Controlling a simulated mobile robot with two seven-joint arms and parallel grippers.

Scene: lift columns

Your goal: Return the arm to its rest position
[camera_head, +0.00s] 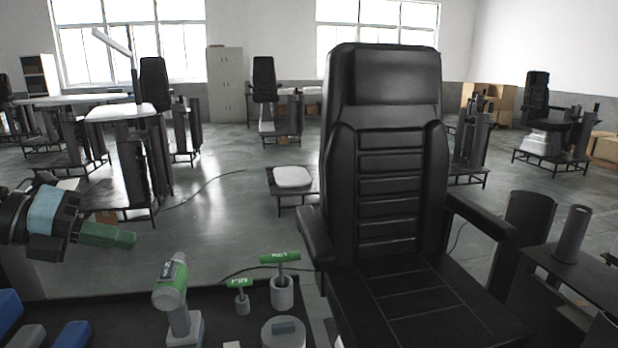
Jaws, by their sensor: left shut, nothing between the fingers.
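My left arm comes in from the left edge, with a black wrist and a pale blue band. Its gripper (118,237), with green fingers, points right. It is shut and empty, raised above the far left part of the dark bench top (105,302). It is apart from the green and grey power driver (172,284), which stands upright in a light holder to its lower right. My right gripper is not in view.
Two green T-handled tools (280,257) (239,282) stand in grey cups on the bench. Blue blocks (70,335) lie at the lower left. A large black chair (388,170) stands close at the right. Open floor and other workstations lie behind.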

